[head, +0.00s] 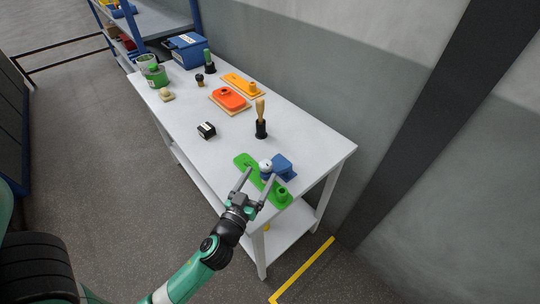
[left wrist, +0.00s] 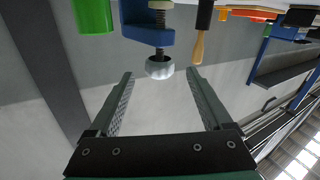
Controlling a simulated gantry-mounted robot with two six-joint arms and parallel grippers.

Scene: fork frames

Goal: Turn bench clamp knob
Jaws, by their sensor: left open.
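The blue bench clamp (head: 284,166) sits near the front right end of the white workbench (head: 310,150). Its pale round knob (head: 265,164) faces my left arm. My left gripper (head: 260,173) is open, with its fingers spread toward the knob. In the left wrist view, the knob (left wrist: 159,67) hangs on a threaded screw under the blue clamp body (left wrist: 148,34). It lies between the lines of the two fingers (left wrist: 160,73), around their tip level, with a gap on each side. I cannot tell how deep it sits. My right gripper is not in view.
A green plate (head: 281,196) with a raised stub lies beside the clamp, close to my left fingers. A wooden-handled tool (head: 260,108) stands upright behind. A small black block (head: 206,130), orange parts (head: 229,98) and a blue box (head: 186,50) are farther left.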

